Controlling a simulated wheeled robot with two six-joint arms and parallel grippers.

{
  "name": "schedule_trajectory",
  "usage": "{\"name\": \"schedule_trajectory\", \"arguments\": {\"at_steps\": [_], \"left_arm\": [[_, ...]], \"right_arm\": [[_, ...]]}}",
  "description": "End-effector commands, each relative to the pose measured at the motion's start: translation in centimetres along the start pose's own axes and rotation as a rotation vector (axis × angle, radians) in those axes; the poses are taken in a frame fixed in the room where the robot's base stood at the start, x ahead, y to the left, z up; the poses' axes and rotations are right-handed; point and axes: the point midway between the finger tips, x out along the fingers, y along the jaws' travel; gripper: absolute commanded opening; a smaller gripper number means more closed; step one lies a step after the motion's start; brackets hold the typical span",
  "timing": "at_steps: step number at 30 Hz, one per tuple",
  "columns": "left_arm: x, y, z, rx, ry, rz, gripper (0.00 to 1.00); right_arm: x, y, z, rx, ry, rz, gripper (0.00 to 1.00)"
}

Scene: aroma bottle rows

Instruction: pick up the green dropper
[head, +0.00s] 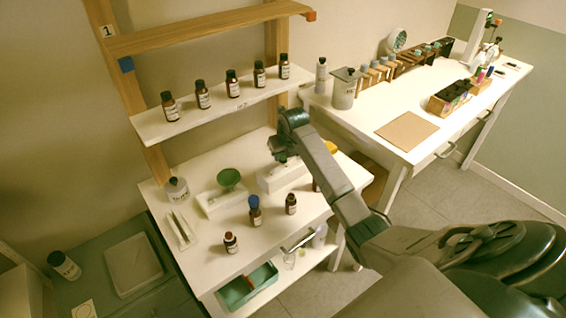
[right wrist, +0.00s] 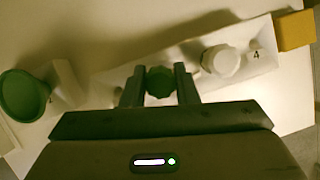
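The lower part of the dropper is hidden. The stand (right wrist: 258,72) also shows in the right wrist view, with a number 4 beside a white round piece (right wrist: 221,61). My left gripper is not in view.
Small brown bottles (head: 291,204) stand in front. A shelf (head: 217,104) with several brown bottles runs above and behind. A yellow object (right wrist: 296,30) lies right of the stand.

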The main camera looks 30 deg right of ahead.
Motion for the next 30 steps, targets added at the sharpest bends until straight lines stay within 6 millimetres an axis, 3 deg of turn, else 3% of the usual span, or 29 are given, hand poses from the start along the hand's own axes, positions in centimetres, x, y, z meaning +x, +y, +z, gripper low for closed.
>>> {"name": "schedule_trajectory", "arguments": {"at_steps": [10,21,30], "left_arm": [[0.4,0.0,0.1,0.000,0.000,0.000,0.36],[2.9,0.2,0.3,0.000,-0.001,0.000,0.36],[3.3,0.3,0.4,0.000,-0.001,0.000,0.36]], "right_arm": [[-0.7,0.0,0.4,0.000,-0.004,0.000,0.21],[-7.0,0.0,3.0,0.000,-0.005,0.000,0.21],[-9.3,0.0,3.9,0.000,-0.001,0.000,0.21]]}}
